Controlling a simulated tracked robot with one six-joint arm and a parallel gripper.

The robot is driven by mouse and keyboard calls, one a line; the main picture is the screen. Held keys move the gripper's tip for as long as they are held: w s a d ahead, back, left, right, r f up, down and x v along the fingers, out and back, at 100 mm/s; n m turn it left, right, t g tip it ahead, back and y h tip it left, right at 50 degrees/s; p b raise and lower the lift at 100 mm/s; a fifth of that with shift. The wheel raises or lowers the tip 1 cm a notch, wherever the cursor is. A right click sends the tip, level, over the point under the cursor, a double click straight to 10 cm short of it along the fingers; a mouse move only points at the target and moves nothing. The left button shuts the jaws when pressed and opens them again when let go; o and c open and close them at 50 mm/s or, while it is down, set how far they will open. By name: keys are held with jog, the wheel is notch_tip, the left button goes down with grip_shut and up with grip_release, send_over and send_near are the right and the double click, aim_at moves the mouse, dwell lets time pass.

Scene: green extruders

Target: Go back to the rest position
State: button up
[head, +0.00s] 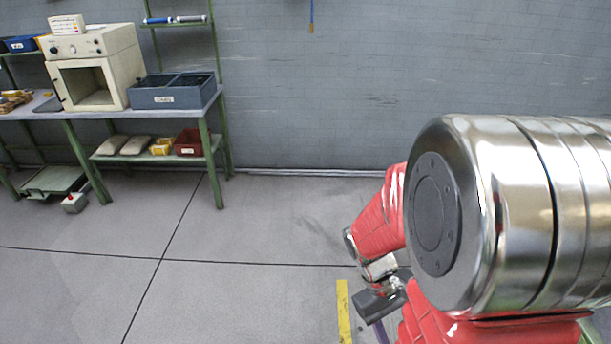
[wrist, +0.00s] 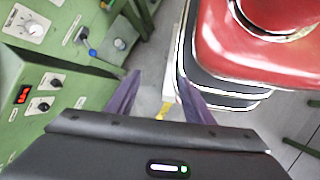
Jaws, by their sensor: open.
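My gripper (wrist: 160,92) shows in the wrist view as two purple fingers spread apart. A green machine panel (wrist: 40,60) with knobs, a red display and a blue-tipped lever stands to the left of the fingers. In the head view my red and silver arm fills the right side. The dark gripper body shows low beside it, and the fingertips are mostly hidden there.
A green workbench (head: 140,117) stands at the left, against a grey wall. It bears a cream oven (head: 93,68) and a blue-grey bin (head: 171,97). A yellow floor stripe (head: 343,312) lies near my arm. The floor (head: 240,250) between is clear.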

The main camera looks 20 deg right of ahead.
jog(key=w+a+r+t+y, duration=0.1)
jog(key=w+a+r+t, duration=0.3)
jog(key=a+r, duration=0.4)
jog(key=w+a+r+t+y, duration=0.1)
jog(key=w+a+r+t, duration=0.3)
jog(key=a+r, duration=0.5)
notch_tip(320, 180, up, 3)
jog(key=t, duration=0.2)
jog(key=shift+t, duration=0.4)
jog(key=c, duration=0.3)
jog(key=shift+d, duration=0.1)
jog(key=shift+c, duration=0.5)
